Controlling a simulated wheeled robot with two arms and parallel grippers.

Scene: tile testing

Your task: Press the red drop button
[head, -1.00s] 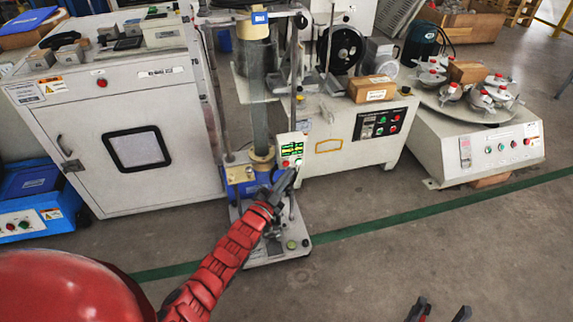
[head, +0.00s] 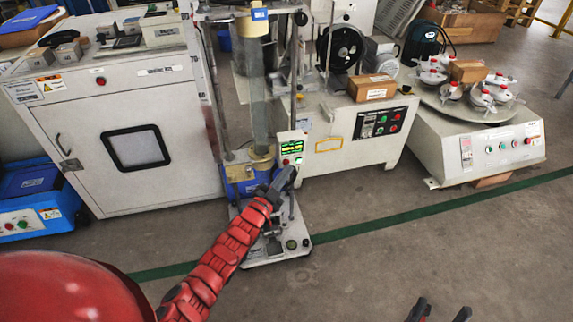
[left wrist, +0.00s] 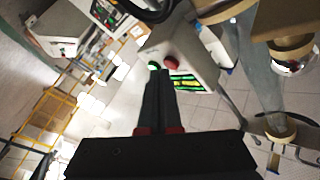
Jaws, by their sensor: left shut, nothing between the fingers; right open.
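A white control box (head: 292,147) with a lit green display is mounted on the column of the drop tester (head: 262,110). In the left wrist view the box shows a red button (left wrist: 170,62) next to a green button (left wrist: 153,66), beside the display (left wrist: 186,82). My left gripper (head: 290,170) is shut and empty, just below the box in the head view. In the left wrist view its fingertips (left wrist: 159,78) are close to both buttons; I cannot tell whether they touch. My right gripper (head: 438,310) is open at the bottom edge, far from the box.
A large white cabinet (head: 130,120) with its own red button stands left of the tester. A machine with a button panel (head: 380,123) and a turntable machine (head: 490,150) stand to the right. The floor (head: 400,240) in front is clear, crossed by a green line.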

